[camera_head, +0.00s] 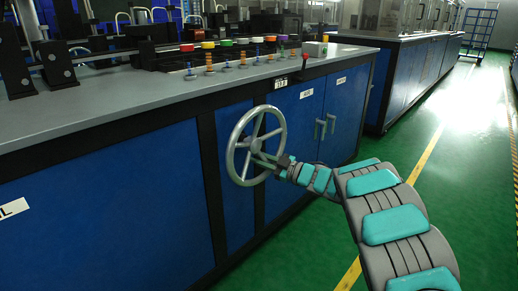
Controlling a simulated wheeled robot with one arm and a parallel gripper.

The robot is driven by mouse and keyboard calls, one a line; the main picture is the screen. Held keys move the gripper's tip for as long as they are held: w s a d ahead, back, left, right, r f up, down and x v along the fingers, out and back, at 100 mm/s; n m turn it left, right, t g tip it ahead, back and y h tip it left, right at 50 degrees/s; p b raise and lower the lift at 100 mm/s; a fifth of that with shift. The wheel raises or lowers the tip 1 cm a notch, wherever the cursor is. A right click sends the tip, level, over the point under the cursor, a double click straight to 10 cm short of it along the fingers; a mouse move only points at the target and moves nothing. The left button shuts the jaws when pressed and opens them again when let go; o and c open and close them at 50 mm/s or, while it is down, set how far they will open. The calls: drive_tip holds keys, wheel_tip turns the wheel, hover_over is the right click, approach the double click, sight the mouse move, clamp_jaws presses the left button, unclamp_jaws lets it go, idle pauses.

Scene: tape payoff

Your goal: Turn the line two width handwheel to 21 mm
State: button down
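A grey spoked handwheel (233,141) stands upright on the front of a blue machine cabinet, left of the picture's middle. My arm reaches in from the lower right, and my gripper (282,163) is at the lower right side of the wheel, close to its hub and rim. The gripper is small and dark here, and I cannot tell whether its fingers are closed on the wheel. A small black and white plate (281,84) sits above the wheel under the counter edge; its text is too small to read surely.
The blue cabinet (110,205) has a grey top (130,105) with several coloured knobs along its back part. Double doors with handles (326,127) lie right of the wheel. The green floor (440,160) with yellow lines is open at the right. Another blue machine (410,80) stands behind.

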sight(247, 166)
drive_tip(key=m+p, duration=0.1)
drive_tip(key=s+a+m+p, duration=0.1)
drive_tip(key=m+p, duration=0.1)
drive_tip(key=shift+s+f+t, duration=0.1)
drive_tip(key=shift+s+t, duration=0.15)
drive_tip(key=shift+t, duration=0.05)
drive_tip(key=s+m+p, duration=0.1)
drive_tip(key=m+p, duration=0.1)
drive_tip(key=a+m+t+p, duration=0.1)
drive_tip(key=m, duration=0.1)
drive_tip(key=s+a+m+t+p, duration=0.1)
drive_tip(key=m+p, duration=0.1)
drive_tip(key=shift+s+f+p, duration=0.25)
drive_tip(key=shift+s+p, duration=0.05)
drive_tip(key=c, duration=1.1)
unclamp_jaws()
drive_tip(key=b+v, duration=0.1)
drive_tip(key=v, duration=0.6)
drive_tip(key=shift+s+d+f, duration=0.15)
drive_tip(key=shift+s+d, duration=0.05)
drive_tip(key=shift+d, duration=0.1)
